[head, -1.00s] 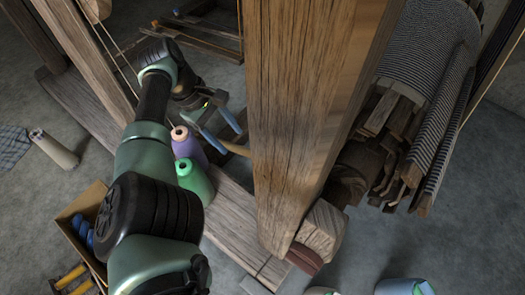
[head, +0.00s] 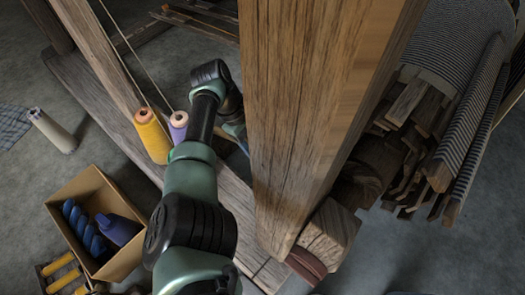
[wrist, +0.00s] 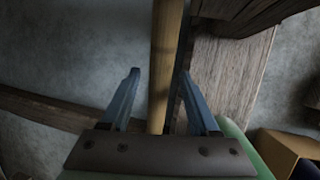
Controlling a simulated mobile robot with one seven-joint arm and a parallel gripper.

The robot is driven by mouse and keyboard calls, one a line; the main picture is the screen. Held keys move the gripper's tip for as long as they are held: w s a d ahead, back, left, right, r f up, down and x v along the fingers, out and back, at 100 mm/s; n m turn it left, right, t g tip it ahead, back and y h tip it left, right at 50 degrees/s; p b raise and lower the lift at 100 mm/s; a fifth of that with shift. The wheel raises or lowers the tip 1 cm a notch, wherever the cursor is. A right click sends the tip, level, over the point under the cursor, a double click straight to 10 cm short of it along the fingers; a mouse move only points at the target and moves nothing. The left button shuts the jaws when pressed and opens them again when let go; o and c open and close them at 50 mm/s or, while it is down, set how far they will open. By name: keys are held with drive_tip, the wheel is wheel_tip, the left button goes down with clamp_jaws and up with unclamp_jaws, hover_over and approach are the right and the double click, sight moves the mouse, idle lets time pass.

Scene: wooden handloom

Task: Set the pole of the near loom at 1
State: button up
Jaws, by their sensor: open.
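The pole (wrist: 166,50) is a light tan wooden rod running from the top to the middle of the wrist view. My gripper (wrist: 159,76) is open, its two blue fingers on either side of the pole. A gap shows between the left finger and the pole; the right finger is closer, and I cannot tell whether it touches. In the head view my gripper (head: 236,132) is mostly hidden behind the thick upright post (head: 300,110) of the near loom. The pole is not clearly visible there, and no position marks can be read.
A yellow cone (head: 152,137) and a purple cone (head: 178,126) stand by the loom's floor beam (head: 110,108). A cardboard box (head: 125,262) with blue items sits at lower left. The floor at far right is clear.

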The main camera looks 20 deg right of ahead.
drive_tip(key=shift+s+d+f, duration=0.1)
drive_tip(key=shift+d+f, duration=0.05)
drive_tip(key=shift+f, duration=0.2)
clamp_jaws()
idle(1.2)
